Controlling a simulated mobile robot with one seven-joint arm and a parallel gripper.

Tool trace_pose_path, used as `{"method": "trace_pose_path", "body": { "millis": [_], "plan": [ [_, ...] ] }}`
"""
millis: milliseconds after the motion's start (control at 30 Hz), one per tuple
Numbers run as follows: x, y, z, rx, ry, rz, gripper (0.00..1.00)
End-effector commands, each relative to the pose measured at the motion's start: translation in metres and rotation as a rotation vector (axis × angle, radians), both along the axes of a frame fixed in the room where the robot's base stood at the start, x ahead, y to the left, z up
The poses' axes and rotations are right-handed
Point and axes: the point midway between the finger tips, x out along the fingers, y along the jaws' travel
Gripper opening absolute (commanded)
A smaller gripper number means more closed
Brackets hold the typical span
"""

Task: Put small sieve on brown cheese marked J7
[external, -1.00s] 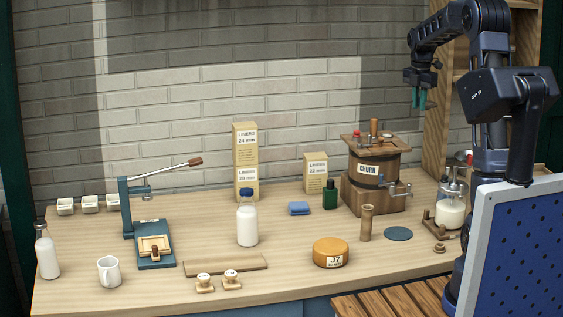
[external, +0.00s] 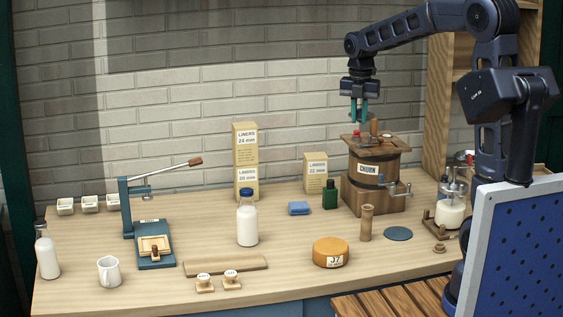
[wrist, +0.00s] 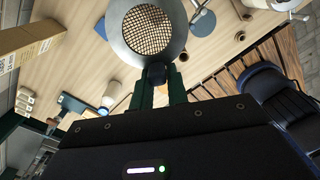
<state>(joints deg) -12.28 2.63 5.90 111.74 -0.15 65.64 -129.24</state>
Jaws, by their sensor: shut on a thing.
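The brown cheese marked J7 (external: 330,253) is a round orange-brown wheel lying near the front of the table, right of centre, with its top bare. My gripper (external: 359,121) is high above the churn, behind and above the cheese. In the wrist view my gripper (wrist: 157,82) is shut on the small sieve (wrist: 148,30), a round wire mesh in a wide grey metal rim, held by its dark handle end. The sieve is too small or hidden to make out in the external view. I cannot make out the cheese in the wrist view.
The wooden churn (external: 374,187) with its crank stands below my gripper. Tall liner boxes (external: 245,165) stand behind.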

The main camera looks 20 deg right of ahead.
Motion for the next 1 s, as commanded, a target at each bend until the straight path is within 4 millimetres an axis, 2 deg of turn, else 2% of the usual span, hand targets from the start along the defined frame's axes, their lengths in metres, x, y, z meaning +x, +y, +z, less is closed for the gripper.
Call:
{"method": "trace_pose_path", "body": {
  "millis": [33,200,500,800,1000],
  "plan": [
    [-0.013,0.014,0.001,0.0,-0.001,0.034,0.0],
    [-0.055,0.053,0.0,0.0,-0.001,0.134,0.0],
    [-0.134,0.106,-0.003,0.001,-0.002,0.311,0.0],
    [-0.209,0.136,-0.009,-0.001,-0.003,0.47,0.0],
    [-0.239,0.143,-0.016,-0.003,-0.001,0.534,0.0]
  ]
}}
